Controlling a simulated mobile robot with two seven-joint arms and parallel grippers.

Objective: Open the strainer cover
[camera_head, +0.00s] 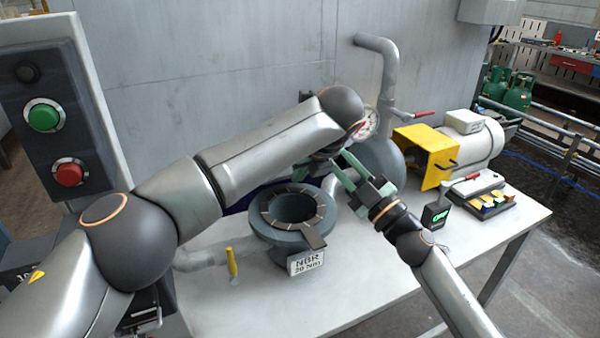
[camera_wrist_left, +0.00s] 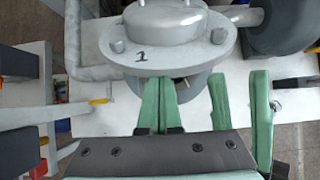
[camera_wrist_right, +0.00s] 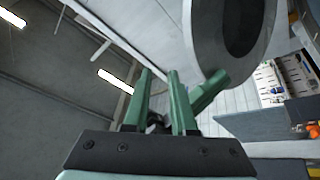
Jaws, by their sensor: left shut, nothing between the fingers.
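A slate-grey round flanged body (camera_head: 263,232) with a round opening and a tag reading NBR 20 Nm stands on the table. In the left wrist view a grey bolted, domed lid (camera_wrist_left: 135,62) marked 1 is just beyond my left fingertips; it may be the strainer cover, but I cannot tell which thing it is in the head view. My left gripper (camera_wrist_left: 160,82) is shut and empty. My right gripper (camera_wrist_right: 158,75) is open and empty, with its fingers close beside the left ones.
A yellow-handled valve (camera_head: 232,263) sits on the pipe at left. A pump with a yellow guard (camera_head: 425,158) and a black tray (camera_head: 488,208) occupy the table's right side. A button box (camera_head: 55,110) stands at far left. The front of the table (camera_head: 330,315) is clear.

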